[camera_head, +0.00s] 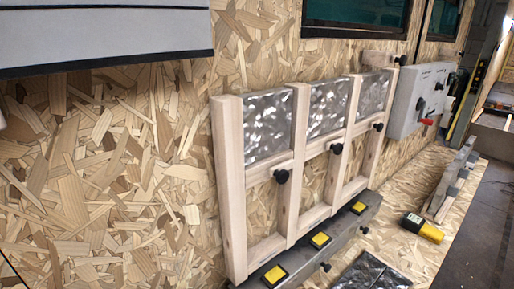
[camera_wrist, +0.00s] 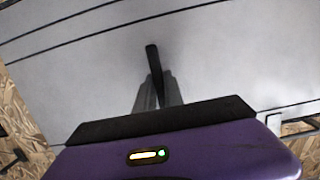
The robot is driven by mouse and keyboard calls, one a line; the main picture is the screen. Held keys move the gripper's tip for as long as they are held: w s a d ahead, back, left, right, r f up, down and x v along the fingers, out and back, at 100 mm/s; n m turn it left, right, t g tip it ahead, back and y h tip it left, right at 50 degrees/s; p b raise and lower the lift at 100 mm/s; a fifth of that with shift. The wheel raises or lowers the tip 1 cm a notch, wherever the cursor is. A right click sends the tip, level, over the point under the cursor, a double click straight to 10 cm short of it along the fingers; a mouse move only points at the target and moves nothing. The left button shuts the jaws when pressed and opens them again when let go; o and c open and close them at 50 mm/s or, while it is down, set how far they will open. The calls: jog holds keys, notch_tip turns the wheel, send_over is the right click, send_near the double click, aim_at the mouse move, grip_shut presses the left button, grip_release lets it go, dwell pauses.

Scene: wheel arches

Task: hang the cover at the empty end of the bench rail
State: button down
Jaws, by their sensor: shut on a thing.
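In the wrist view my gripper (camera_wrist: 158,88) is shut on a dark, narrow handle (camera_wrist: 153,60). Behind it a broad light-grey panel with black lines, which looks like the cover (camera_wrist: 80,75), fills most of the view. In the head view a light-grey sheet with a dark lower edge, probably the same cover (camera_head: 105,35), hangs across the top left; my gripper is not seen there. A grey rail (camera_head: 338,237) with yellow-marked black blocks runs along the foot of a wooden frame. I cannot tell if it is the bench rail, or which end is empty.
The pale wooden frame (camera_head: 232,190) with mottled metal panels and black knobs stands against the chipboard wall (camera_head: 90,170). A grey box (camera_head: 415,97) is on the wall at right. A yellow-and-black tool (camera_head: 422,227) lies below. Chipboard left of the frame looks clear.

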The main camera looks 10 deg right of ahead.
jog(key=shift+r, duration=0.2)
jog(key=shift+r+p, duration=1.1)
jog(key=shift+r, duration=0.15)
